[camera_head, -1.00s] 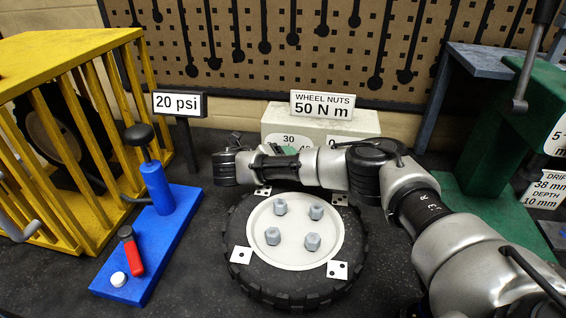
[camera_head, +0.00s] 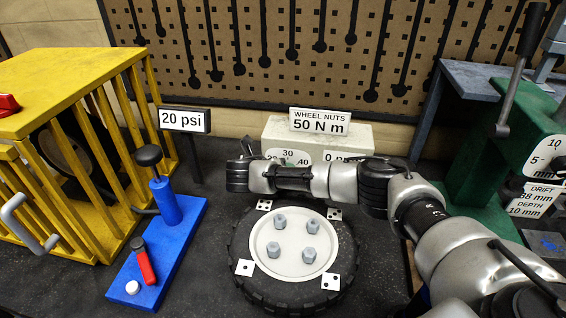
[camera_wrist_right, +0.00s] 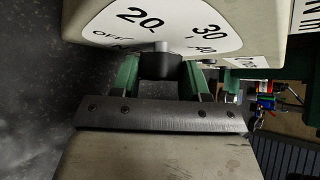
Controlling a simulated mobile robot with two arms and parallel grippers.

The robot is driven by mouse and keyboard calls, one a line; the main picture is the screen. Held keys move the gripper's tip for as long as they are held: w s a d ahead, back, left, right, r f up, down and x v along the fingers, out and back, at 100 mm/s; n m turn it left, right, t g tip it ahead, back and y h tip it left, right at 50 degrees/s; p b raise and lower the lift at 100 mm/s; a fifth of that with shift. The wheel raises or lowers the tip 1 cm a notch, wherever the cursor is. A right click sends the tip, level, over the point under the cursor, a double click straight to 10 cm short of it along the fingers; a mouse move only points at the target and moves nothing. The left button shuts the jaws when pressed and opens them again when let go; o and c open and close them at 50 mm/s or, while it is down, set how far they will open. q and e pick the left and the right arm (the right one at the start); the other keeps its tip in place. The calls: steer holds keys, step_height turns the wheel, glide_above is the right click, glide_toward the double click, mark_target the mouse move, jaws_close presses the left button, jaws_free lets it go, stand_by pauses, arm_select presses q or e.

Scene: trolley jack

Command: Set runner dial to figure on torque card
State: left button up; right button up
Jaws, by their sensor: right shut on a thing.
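The torque card (camera_head: 319,121) reads "WHEEL NUTS 50 N m" and stands on a pale box (camera_head: 357,137). The runner dial's white scale (camera_head: 290,155) is on the box front, partly hidden by my right arm in the head view. In the right wrist view the scale (camera_wrist_right: 185,20) shows OFF, 20, 30 and 40. My right gripper (camera_wrist_right: 162,72) is shut on the black dial knob (camera_wrist_right: 160,66) below the scale. A small pale part shows at the knob, but I cannot tell which figure it points to. My left gripper is out of view.
A wheel (camera_head: 240,285) with several nuts lies in front of the box. A blue pump (camera_head: 187,235) and a yellow cage (camera_head: 60,85) stand left, with a "20 psi" sign (camera_head: 183,120). A green press (camera_head: 540,130) stands right.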

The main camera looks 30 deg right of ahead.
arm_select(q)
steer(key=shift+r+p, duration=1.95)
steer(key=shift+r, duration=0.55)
arm_select(e)
steer(key=shift+m+t+y, duration=0.5)
steer(key=shift+m+y, duration=0.2)
steer(key=shift+y, duration=0.5)
steer(key=o, duration=0.9)
steer(key=shift+s+r, duration=0.1)
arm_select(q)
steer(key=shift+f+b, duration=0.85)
arm_select(e)
steer(key=v, duration=1)
steer(key=shift+s+a+r, duration=0.15)
steer(key=shift+a+r, duration=0.05)
